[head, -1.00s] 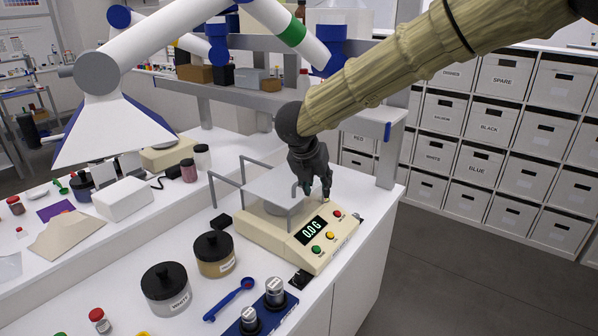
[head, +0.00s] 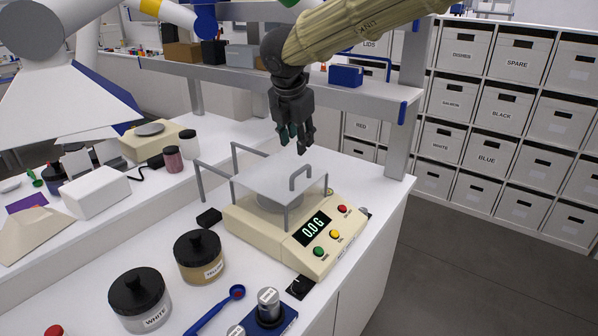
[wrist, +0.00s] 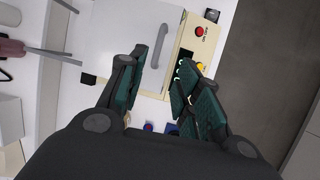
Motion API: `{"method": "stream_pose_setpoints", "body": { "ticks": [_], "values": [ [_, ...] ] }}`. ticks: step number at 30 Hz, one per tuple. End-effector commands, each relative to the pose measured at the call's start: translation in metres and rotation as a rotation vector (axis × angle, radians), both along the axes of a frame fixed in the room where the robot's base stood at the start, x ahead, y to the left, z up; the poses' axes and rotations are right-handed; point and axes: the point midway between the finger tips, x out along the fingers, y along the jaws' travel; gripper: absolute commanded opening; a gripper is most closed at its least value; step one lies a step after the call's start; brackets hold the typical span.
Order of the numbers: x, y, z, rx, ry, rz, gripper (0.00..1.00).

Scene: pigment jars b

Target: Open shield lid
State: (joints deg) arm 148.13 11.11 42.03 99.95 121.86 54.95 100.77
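The cream balance (head: 240,222) stands on the white bench, its display reading 0.0 G. Its clear shield lid (head: 268,170) lies flat above the pan (head: 275,203), with a grey arched handle (head: 301,177) near its right edge. Grey rails (head: 200,181) extend left from the shield. My gripper (head: 294,148) hangs above the lid's far right side, apart from the handle. In the wrist view my gripper (wrist: 162,62) is open and empty, with the handle (wrist: 171,52) visible between and beyond its fingers.
Red, yellow and green buttons (head: 335,234) line the balance front. A shelf post (head: 402,130) rises at right.

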Motion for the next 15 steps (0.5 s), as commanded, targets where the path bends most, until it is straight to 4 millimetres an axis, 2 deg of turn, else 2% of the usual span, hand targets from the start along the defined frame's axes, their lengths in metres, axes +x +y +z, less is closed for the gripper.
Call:
{"method": "stream_pose_setpoints", "body": {
  "ticks": [1, 8, 15],
  "values": [
    [0.0, 0.001, -0.008, 0.001, -0.001, 0.0, 0.34],
    [0.002, 0.004, -0.016, 0.001, 0.0, 0.004, 0.34],
    [0.015, 0.003, -0.044, -0.001, 0.002, 0.007, 0.34]
  ]
}}
